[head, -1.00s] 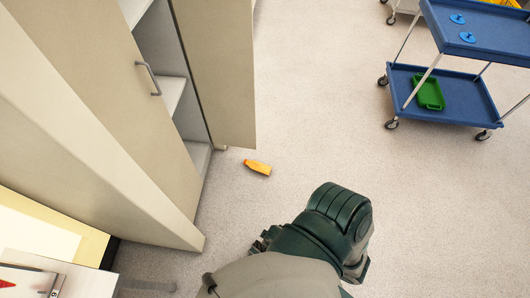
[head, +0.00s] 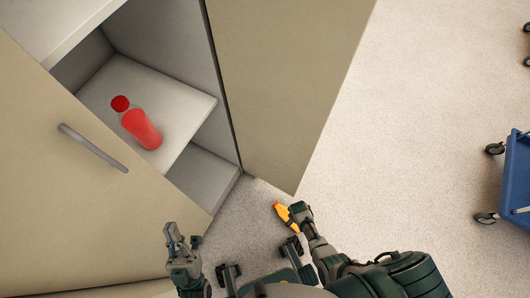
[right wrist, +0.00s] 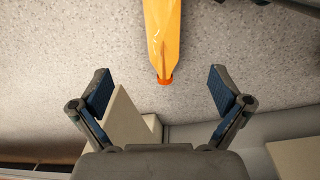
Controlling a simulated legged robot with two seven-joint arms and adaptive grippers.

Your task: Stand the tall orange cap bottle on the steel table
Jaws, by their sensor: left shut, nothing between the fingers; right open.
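The orange bottle (head: 282,211) lies on its side on the floor just outside the open cabinet. In the right wrist view its yellow-orange body (right wrist: 162,30) points its darker orange cap end down between my fingers. My right gripper (head: 300,212) is beside the bottle, partly covering it in the head view. In the right wrist view the right gripper (right wrist: 160,92) is open, with a finger on each side of the cap and a gap to both. My left gripper (head: 180,240) is shut and empty, in front of the cabinet. No steel table is identifiable now.
A red bottle (head: 140,128) lies or leans on a cabinet shelf (head: 190,125). The open cabinet door (head: 285,80) stands close to the orange bottle. A blue cart (head: 518,190) is at the right edge. The floor (head: 410,150) between is clear.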

